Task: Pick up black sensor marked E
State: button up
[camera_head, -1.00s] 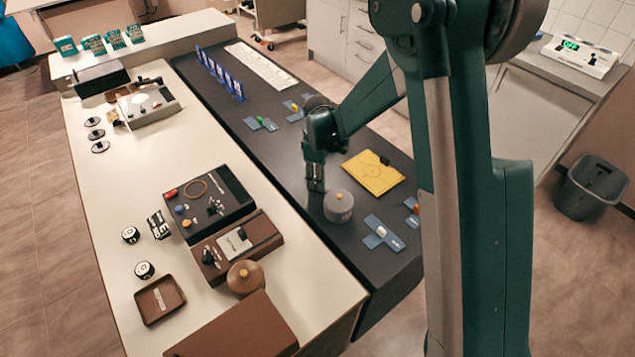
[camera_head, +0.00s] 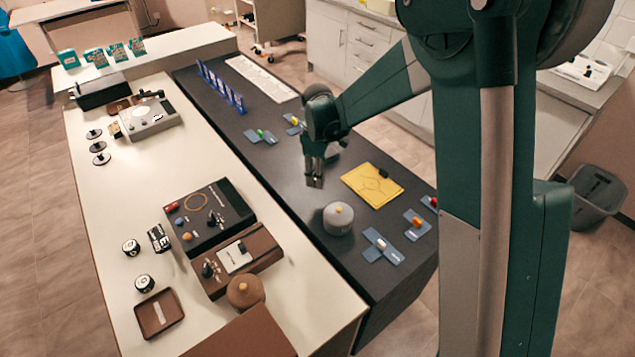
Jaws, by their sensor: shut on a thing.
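No letter E is clearly legible anywhere. A black block with white markings (camera_head: 159,238) lies on the white counter (camera_head: 110,210), too small to read surely. Several black discs, one of them here (camera_head: 99,147), stand farther back on that counter. A small black piece (camera_head: 383,173) sits at the yellow board's edge.
A yellow board (camera_head: 366,190) lies right of my gripper. Blue pieces with coloured parts (camera_head: 383,246) are near the right edge, others (camera_head: 260,136) farther back. Blue upright stands (camera_head: 220,88) line the back. A dark control box (camera_head: 208,215) and brown tray (camera_head: 160,314) are on the counter.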

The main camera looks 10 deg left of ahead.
jog(key=shift+r, duration=0.85)
